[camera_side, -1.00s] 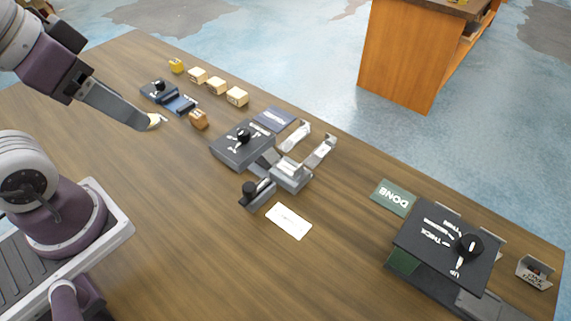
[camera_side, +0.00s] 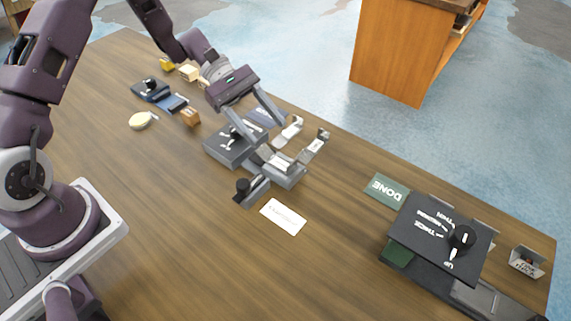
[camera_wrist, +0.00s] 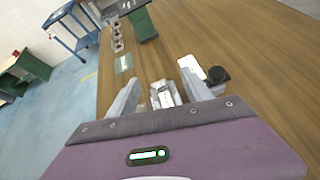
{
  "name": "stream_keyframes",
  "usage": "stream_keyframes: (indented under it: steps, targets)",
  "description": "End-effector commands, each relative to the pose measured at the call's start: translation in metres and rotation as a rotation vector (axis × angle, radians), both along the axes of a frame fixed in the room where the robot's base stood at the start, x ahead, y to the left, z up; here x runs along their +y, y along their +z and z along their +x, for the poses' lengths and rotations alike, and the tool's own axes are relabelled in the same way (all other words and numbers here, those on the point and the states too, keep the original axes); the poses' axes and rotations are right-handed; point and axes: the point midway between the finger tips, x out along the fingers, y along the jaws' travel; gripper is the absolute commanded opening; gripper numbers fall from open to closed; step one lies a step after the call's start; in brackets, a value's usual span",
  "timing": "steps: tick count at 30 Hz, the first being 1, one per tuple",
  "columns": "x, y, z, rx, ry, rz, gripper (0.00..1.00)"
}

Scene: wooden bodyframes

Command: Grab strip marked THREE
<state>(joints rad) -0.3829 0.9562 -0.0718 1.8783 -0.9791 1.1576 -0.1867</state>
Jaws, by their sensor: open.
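My gripper (camera_side: 266,132) is open, with its fingers pointing down over the dark grey device (camera_side: 228,152) at mid-table. Two bent metal strips are near it: one (camera_side: 288,134) close to the right fingertip, the other (camera_side: 316,144) farther right. Both carry small pale labels that I cannot read, so I cannot tell which is marked THREE. In the wrist view, a metal piece with a white label (camera_wrist: 163,99) shows between the open fingers (camera_wrist: 160,84). The fingers appear apart from it.
A black-knobbed clamp (camera_side: 250,190) and a white card (camera_side: 283,217) lie in front. The front left table is clear.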

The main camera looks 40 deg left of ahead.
Motion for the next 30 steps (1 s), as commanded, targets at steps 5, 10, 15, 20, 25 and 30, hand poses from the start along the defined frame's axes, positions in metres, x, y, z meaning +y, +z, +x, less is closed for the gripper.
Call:
stream_keyframes:
  steps: [5, 10, 15, 20, 25, 30]
  targets:
    - [0.006, -0.047, 0.014, 0.128, 0.146, -0.110, 0.58]
    - [-0.011, -0.058, 0.015, 0.139, 0.157, -0.119, 0.58]
    - [-0.040, -0.071, 0.012, 0.141, 0.153, -0.118, 0.58]
    - [-0.057, -0.078, 0.012, 0.139, 0.155, -0.117, 0.58]
    - [-0.058, -0.079, 0.013, 0.137, 0.155, -0.116, 0.58]
    - [-0.058, -0.078, 0.013, 0.137, 0.155, -0.116, 0.31]
